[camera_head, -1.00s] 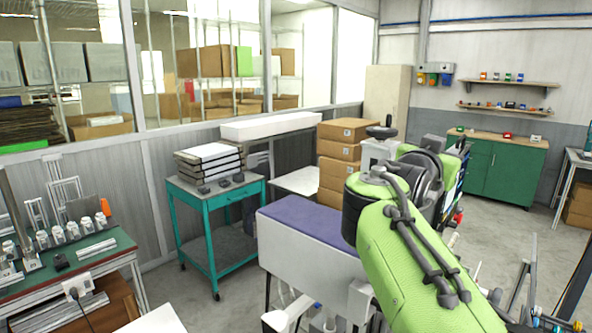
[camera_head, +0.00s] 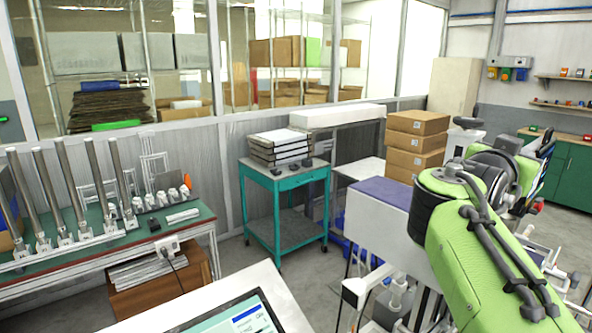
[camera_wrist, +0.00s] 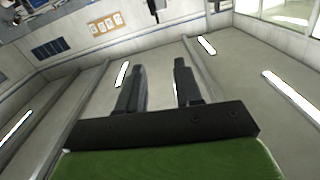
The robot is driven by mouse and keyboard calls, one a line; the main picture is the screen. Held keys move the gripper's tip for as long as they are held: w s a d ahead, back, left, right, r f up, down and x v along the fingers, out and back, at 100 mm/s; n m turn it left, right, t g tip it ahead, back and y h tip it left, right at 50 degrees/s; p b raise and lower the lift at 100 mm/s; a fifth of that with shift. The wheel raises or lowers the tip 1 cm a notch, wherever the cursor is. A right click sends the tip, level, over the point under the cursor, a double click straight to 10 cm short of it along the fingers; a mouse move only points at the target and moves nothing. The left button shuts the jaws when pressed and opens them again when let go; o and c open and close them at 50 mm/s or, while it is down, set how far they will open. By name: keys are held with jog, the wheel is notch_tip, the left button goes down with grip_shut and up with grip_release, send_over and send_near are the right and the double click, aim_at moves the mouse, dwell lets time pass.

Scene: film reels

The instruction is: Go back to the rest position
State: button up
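My gripper (camera_wrist: 159,66) shows in the wrist view with its two dark fingers apart and nothing between them. It points up toward the ceiling with its long lights. My green arm fills the right side of the head view, folded, with a dark joint near the top. My gripper cannot be made out in the head view.
A green-topped bench (camera_head: 197,214) with metal rods stands at the left. A teal cart (camera_head: 272,181) holds stacked trays. Cardboard boxes (camera_head: 417,123) are stacked behind my arm. A white desk (camera_head: 150,318) with a screen (camera_head: 245,320) is in front. Grey floor shows around the cart.

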jog(key=s+a+f+n+g+y, duration=0.3)
jog(key=s+a+f+n+y, duration=0.2)
jog(key=s+a+f, duration=0.5)
jog(key=s+a+f+n+g+y, duration=0.2)
jog(key=s+a+f+n+y, duration=0.4)
jog(key=s+a+f, duration=0.5)
jog(key=s+f+y, duration=0.2)
jog(key=s+f, duration=0.4)
jog(key=f, duration=0.2)
jog(key=shift+g+y, duration=0.3)
jog(key=shift+g, duration=0.1)
